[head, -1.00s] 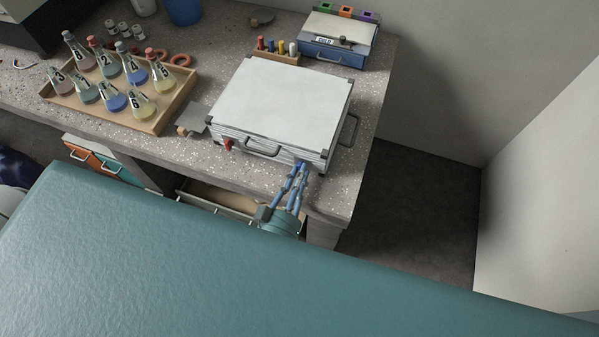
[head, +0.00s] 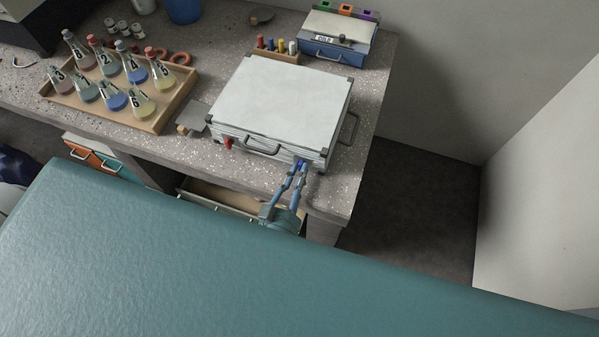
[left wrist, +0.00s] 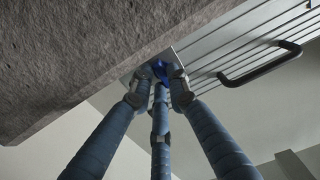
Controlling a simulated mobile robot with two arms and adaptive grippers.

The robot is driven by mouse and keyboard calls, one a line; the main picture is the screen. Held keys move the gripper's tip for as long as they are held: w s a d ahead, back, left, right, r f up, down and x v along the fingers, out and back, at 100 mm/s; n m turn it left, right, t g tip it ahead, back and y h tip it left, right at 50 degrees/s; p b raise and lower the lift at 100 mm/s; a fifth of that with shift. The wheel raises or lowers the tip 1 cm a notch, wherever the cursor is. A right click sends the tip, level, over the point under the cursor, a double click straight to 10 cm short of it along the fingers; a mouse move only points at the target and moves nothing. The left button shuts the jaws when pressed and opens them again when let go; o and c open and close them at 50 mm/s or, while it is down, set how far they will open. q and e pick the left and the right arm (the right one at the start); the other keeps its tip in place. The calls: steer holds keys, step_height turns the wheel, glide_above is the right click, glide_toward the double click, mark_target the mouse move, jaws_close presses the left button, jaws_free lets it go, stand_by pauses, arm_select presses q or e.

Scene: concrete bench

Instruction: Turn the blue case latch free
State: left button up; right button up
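The silver case (head: 280,100) lies closed on the speckled bench. Its blue latch (left wrist: 160,69) sits on a small metal plate on the front side, near the right corner in the head view. My left gripper (head: 300,166) reaches up to it from below the front edge. In the left wrist view, the fingertips of my left gripper (left wrist: 159,84) close in around the blue latch and hide part of it. How far the latch is turned cannot be told. A red latch (head: 228,143) shows at the left of the case front. My right gripper is not in view.
A wooden tray (head: 158,126) with several numbered flasks stands left. Behind the case are a rack (head: 277,57) of coloured pegs and a blue box (head: 336,52). A drawer (head: 215,198) stands open below the bench, close to my left arm.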

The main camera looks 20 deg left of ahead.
arm_select(q)
steer(key=shift+o, duration=0.8)
steer(key=shift+s, duration=0.25)
steer(key=s, duration=1.1)
steer(key=shift+s+a, duration=0.2)
steer(key=shift+s, duration=0.15)
steer(key=shift+f, duration=0.1)
